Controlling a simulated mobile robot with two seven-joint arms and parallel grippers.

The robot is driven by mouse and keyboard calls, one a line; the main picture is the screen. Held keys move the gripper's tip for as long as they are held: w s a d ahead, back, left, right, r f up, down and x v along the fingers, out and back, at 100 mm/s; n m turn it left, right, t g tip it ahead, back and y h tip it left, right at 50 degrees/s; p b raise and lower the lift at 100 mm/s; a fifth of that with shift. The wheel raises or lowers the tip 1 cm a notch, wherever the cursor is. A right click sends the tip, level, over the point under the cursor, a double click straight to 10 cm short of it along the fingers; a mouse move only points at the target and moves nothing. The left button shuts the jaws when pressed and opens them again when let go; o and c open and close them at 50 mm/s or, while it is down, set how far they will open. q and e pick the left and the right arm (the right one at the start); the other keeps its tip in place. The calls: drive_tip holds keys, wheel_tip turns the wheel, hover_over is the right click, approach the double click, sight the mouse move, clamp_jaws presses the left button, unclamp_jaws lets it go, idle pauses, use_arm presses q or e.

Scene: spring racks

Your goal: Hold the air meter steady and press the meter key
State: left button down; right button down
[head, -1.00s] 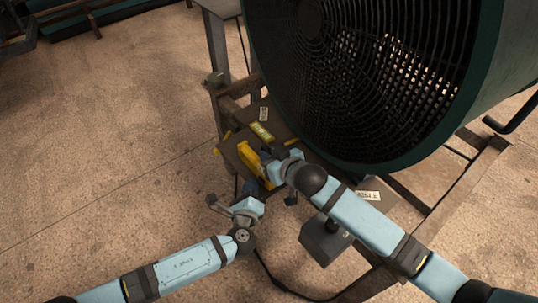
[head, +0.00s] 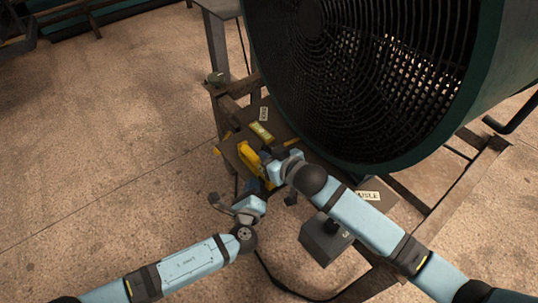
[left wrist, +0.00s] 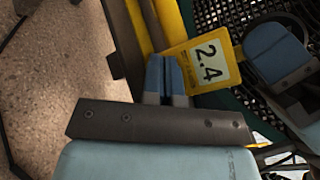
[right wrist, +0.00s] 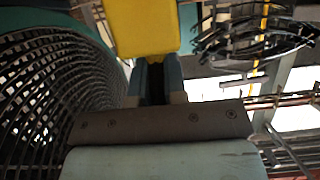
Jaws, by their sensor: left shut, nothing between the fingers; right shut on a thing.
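The yellow air meter (head: 246,156) is over the wooden bench, in front of the big fan. My right gripper (head: 266,166) is shut on it from the right; the right wrist view shows the yellow body (right wrist: 142,25) at the fingertips (right wrist: 152,65). In the left wrist view the meter's display (left wrist: 208,62) reads 2.4. My left gripper (head: 261,186) is shut and empty, just below the meter in the head view. In the left wrist view its blue fingertips (left wrist: 165,68) are close to the meter's face; I cannot tell whether they touch. I cannot make out the meter key.
The large green fan (head: 350,75) stands close behind the meter. A yellow-green label (head: 262,131) and white tags (head: 368,196) lie on the bench. A dark box (head: 325,240) with a cable is at the bench's front. The floor at left is clear.

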use_arm(q)
drive_tip(key=shift+w+d, duration=0.1)
drive_tip(key=shift+d, duration=0.05)
idle(0.3)
drive_tip(key=shift+s+a, duration=0.3)
drive_tip(key=shift+a, duration=0.1)
drive_tip(key=s+a, duration=0.3)
drive_tip(key=a, duration=0.2)
drive_tip(key=shift+s, duration=0.25)
idle(0.4)
drive_tip(key=shift+d, duration=0.1)
use_arm(e)
drive_tip(key=c, duration=1.1)
unclamp_jaws()
